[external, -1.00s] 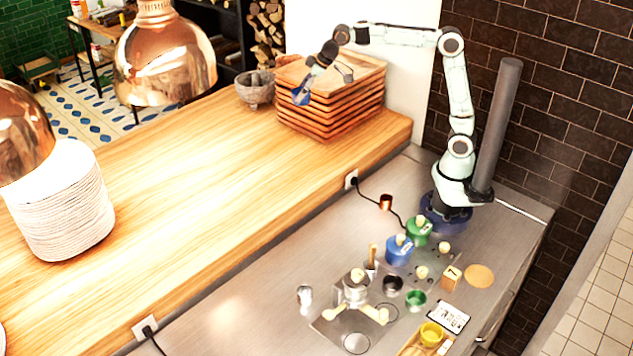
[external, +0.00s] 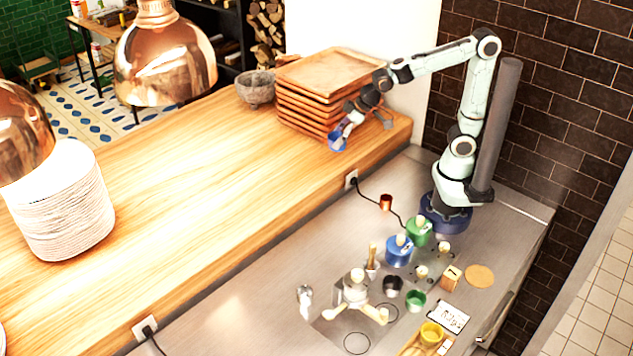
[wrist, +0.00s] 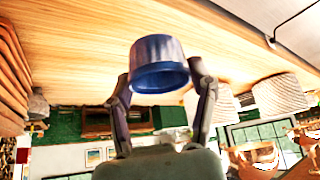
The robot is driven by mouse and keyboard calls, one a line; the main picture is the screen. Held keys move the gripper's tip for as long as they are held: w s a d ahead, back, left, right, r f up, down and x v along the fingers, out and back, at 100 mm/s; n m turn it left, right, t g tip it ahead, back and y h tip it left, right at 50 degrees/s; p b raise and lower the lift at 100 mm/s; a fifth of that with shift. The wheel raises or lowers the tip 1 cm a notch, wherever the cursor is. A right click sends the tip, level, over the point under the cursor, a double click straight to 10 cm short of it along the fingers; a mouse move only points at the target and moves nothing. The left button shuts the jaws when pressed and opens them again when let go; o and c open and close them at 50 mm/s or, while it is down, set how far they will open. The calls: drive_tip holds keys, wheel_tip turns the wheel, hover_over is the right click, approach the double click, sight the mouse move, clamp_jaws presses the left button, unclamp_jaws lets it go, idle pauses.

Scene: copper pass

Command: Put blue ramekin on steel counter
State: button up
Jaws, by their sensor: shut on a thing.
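The blue ramekin (wrist: 160,66) is held between the two fingers of my gripper (wrist: 160,88) in the wrist view. In the external view my gripper (external: 345,128) is shut on the blue ramekin (external: 337,141), which is tilted. They are over the wooden ledge near its right front edge, in front of the stacked trays. The steel counter (external: 270,290) lies lower, in front of the wooden ledge.
The wooden ledge (external: 200,180) carries stacked wooden trays (external: 300,118), a grey bowl (external: 257,90) and stacked plates (external: 60,205). Blue (external: 398,252) and green (external: 418,232) canisters and several small items stand on the counter. The counter's left part is largely clear.

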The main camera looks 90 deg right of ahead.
drive_tip(key=w+a+f+m+h, duration=0.1)
drive_tip(key=w+a+f+m, duration=0.2)
drive_tip(key=a, duration=0.5)
drive_tip(key=w+a+f+h, duration=0.1)
drive_tip(key=w+a+f, duration=0.25)
drive_tip(key=a, duration=0.35)
drive_tip(key=w+a+f+m+h, duration=0.15)
drive_tip(key=w+a, duration=0.25)
drive_tip(key=a, duration=0.4)
drive_tip(key=s+a+f+m, duration=0.1)
drive_tip(key=s+a+f, duration=0.25)
drive_tip(key=a, duration=0.55)
drive_tip(key=s+a+f, duration=0.3)
drive_tip(key=s+a, duration=0.2)
drive_tip(key=a, duration=0.4)
drive_tip(key=shift+g+y, duration=0.25)
drive_tip(key=shift+g, duration=0.15)
drive_tip(key=s+f, duration=0.1)
drive_tip(key=f, duration=0.1)
drive_tip(key=s+a+f, duration=0.1)
drive_tip(key=f, duration=0.1)
drive_tip(key=s+f, duration=0.2)
drive_tip(key=shift+s+a+f, duration=0.1)
drive_tip(key=shift+a+f, duration=0.25)
drive_tip(key=shift+f, duration=3)
drive_tip(key=shift+f, duration=0.3)
